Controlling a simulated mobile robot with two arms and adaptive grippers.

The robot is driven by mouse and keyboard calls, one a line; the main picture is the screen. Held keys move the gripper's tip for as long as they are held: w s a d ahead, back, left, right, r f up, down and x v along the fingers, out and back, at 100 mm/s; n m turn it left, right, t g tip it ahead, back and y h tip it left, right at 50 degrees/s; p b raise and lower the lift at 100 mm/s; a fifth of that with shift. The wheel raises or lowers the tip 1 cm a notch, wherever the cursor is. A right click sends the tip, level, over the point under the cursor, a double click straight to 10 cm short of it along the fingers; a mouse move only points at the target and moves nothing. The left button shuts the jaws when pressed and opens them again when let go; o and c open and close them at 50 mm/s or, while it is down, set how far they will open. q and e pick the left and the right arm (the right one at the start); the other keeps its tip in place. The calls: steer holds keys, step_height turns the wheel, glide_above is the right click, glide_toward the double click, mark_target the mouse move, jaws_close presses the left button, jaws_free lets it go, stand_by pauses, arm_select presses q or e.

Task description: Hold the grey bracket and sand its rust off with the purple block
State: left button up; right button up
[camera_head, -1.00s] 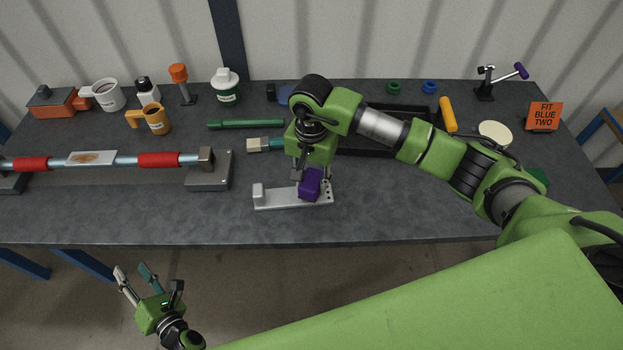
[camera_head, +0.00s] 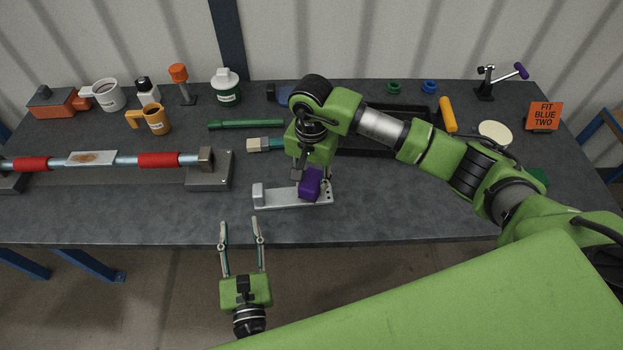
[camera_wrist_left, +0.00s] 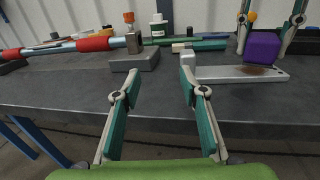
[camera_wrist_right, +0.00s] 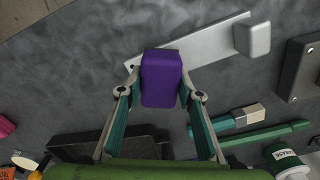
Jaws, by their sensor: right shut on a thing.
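The grey bracket (camera_head: 285,199) lies flat near the front edge of the table, its upright end block at the left. In the left wrist view the bracket (camera_wrist_left: 225,75) shows a brown rust patch near its right end, beside the purple block (camera_wrist_left: 262,47). My right gripper (camera_wrist_right: 161,92) is shut on the purple block (camera_head: 310,183), which sits at the bracket's right end; contact underneath is hard to tell. My left gripper (camera_head: 241,222) is open and empty, in front of the table edge, its fingers pointing toward the table just left of the bracket.
A pipe with red sleeves (camera_head: 158,160) rests in a metal stand (camera_head: 210,172) at the left. A brush (camera_head: 264,145) and a green tool (camera_head: 245,124) lie behind the bracket. A black tray (camera_head: 372,147) is behind my right arm. The table front right is clear.

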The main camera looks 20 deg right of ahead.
mark_target(258, 198)
arm_select(q)
steer(key=shift+m+g+h, duration=0.3)
steer(key=shift+m+h, duration=0.1)
steer(key=shift+h, duration=0.5)
steer(key=d, duration=0.1)
steer(key=s+d, duration=0.1)
steer(key=d, duration=0.2)
steer(key=shift+s+r, duration=0.2)
steer(key=shift+s, duration=0.15)
steer(key=w, duration=0.3)
steer(key=w+d, duration=0.1)
steer(key=w, duration=0.3)
steer(key=w+d, duration=0.1)
steer(key=w, duration=0.3)
steer(key=shift+w+d, duration=0.1)
steer(key=shift+w, duration=0.1)
jaws_close()
jaws_free()
